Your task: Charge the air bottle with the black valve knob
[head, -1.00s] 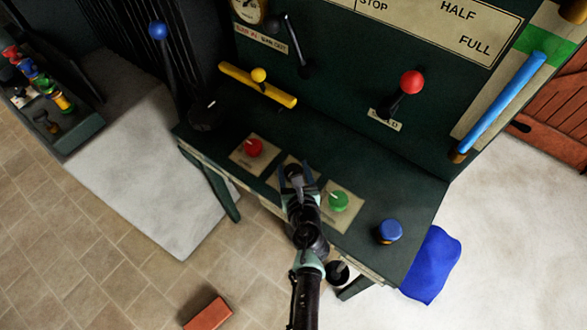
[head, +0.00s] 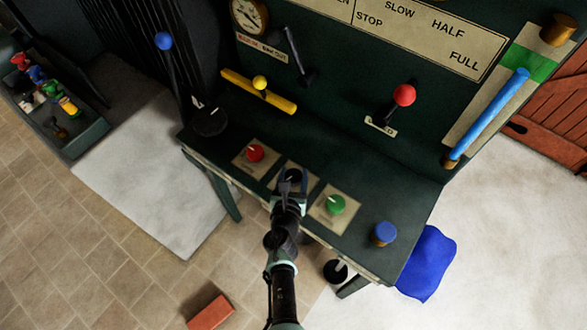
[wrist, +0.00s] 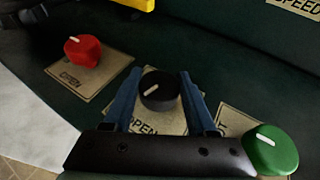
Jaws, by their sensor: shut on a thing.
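The black valve knob (wrist: 160,90) sits on a cream plate (wrist: 152,127) lettered "OPEN" on the dark green console, with a pale pointer mark on its top. My gripper (head: 291,178) has its two blue fingers on either side of this knob, shut on it; the gripper also shows in the wrist view (wrist: 163,100). In the head view the gripper hides part of the knob. A red knob (head: 255,153) is to its left and a green knob (head: 336,205) to its right, each on its own plate. A round gauge (head: 250,15) is at the top left of the panel.
A blue knob (head: 384,233) stands at the console's right end. A yellow bar (head: 258,92), a red-balled lever (head: 403,96) and a blue tube (head: 488,115) are behind. A blue cloth (head: 427,262) and a brick (head: 209,312) lie on the floor. A tool tray (head: 85,138) is far left.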

